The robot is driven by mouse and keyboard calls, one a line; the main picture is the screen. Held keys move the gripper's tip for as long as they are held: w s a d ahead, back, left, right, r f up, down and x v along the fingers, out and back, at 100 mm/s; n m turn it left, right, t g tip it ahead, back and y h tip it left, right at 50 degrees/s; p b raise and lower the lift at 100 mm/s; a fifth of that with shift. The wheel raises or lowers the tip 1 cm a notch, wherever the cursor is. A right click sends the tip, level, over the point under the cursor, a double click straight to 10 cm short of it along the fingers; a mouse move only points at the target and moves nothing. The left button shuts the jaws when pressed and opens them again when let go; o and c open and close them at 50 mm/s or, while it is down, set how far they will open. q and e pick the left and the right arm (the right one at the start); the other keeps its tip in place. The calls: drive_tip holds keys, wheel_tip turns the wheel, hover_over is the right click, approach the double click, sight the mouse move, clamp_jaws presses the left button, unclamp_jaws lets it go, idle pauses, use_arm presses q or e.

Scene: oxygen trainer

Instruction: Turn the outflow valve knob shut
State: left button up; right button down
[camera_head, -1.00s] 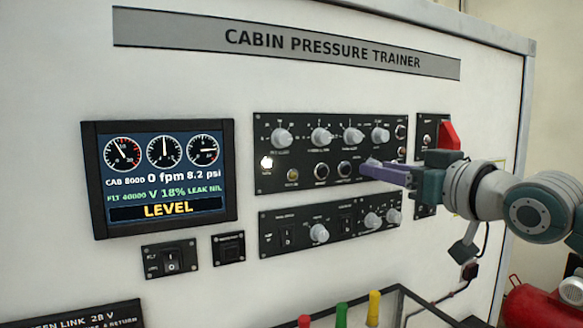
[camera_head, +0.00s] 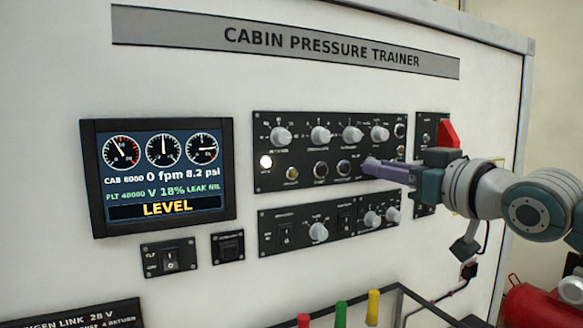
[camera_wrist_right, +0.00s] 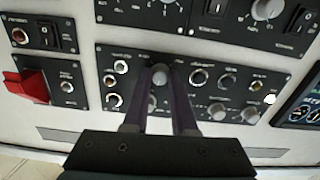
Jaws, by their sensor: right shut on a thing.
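My right gripper (camera_head: 370,165) reaches in from the right, with its purple fingers at the right end of the lower row on the upper black panel (camera_head: 263,182). In the right wrist view, my right gripper (camera_wrist_right: 160,92) is shut on a grey round knob (camera_wrist_right: 160,74), with one finger on each side. The fingers cover most of this knob in the head view. Its label is not readable, so I cannot confirm from the lettering that it is the outflow valve knob. The display (camera_head: 163,168) reads V 18%, LEAK NIL and LEVEL. My left gripper is not in view.
Several grey knobs (camera_head: 281,136) line the panel's top row. A lower panel (camera_head: 265,240) has more knobs and switches. A red switch guard (camera_head: 448,133) sits close above my right gripper. Red, green and yellow handles (camera_head: 373,308) stand below.

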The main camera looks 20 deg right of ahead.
drive_tip(key=shift+r+n+b, duration=0.1)
drive_tip(key=shift+n+b, duration=0.5)
drive_tip(key=shift+n, duration=14)
drive_tip(key=c, duration=0.7)
unclamp_jaws()
